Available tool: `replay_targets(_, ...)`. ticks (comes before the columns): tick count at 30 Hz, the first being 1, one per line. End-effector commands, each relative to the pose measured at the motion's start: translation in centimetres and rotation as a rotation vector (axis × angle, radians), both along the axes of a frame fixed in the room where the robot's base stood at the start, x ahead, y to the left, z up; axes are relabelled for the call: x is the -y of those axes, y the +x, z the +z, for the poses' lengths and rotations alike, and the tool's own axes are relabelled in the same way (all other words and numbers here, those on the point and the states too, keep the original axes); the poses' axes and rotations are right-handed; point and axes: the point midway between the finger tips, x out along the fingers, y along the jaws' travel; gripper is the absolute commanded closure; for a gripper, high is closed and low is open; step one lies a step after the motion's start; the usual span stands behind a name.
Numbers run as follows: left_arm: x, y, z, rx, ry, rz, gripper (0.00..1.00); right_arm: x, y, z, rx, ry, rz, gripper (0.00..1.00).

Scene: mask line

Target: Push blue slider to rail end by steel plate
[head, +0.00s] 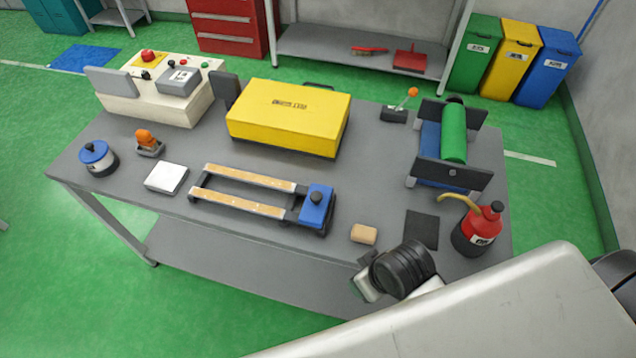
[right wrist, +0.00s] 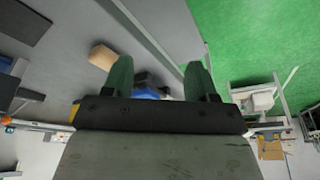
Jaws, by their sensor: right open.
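The blue slider (head: 316,206), with a black knob on top, sits at the right end of a two-bar rail frame (head: 240,170) with pale wooden bars. It is partly visible between my fingers in the right wrist view (right wrist: 148,93), at some distance. The steel plate (head: 167,178), a pale square, lies just beyond the rail's left end. My right gripper (head: 364,275) is over the table's front edge, right of and nearer than the slider, apart from it. Its two green-tipped fingers are spread and empty in the right wrist view (right wrist: 158,70). My left gripper is out of view.
A tan block (head: 364,234) lies between slider and dark mat (head: 422,229); a red oil can (head: 478,230) stands right. Behind the rails is a yellow case (head: 290,115). A blue-lidded pot (head: 98,158) and orange-knobbed item (head: 149,142) stand left. Space above the rails is clear.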

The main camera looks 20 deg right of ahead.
Motion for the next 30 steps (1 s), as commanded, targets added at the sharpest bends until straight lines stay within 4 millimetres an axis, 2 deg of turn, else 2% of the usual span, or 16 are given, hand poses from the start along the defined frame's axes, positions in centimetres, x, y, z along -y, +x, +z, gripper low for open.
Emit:
replay_targets(1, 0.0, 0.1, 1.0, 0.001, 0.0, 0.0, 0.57, -0.8, 1.0, 2.2, 0.02, 0.012, 0.074, 0.42)
replay_targets(4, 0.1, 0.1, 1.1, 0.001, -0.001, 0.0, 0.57, -2.3, 2.3, 2.9, 0.028, 0.033, 0.205, 0.42)
replay_targets(11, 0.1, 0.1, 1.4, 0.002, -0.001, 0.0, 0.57, -5.1, 5.6, 3.4, 0.043, 0.062, 0.512, 0.42)
replay_targets(17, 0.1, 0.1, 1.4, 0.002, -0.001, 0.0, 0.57, -6.5, 9.9, 3.1, 0.047, 0.065, 0.842, 0.42)
replay_targets(20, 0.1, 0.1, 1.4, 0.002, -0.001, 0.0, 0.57, -6.1, 13.1, 3.3, 0.039, 0.058, 1.031, 0.42)
replay_targets(24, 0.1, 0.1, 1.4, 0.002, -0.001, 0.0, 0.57, -4.0, 17.7, 4.6, 0.028, 0.052, 1.244, 0.42)
replay_targets(27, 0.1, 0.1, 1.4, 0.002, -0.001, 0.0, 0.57, -2.0, 20.6, 6.0, 0.027, 0.055, 1.337, 0.42)
replay_targets(30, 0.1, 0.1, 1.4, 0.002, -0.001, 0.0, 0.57, -0.3, 22.7, 7.4, 0.035, 0.061, 1.391, 0.42)
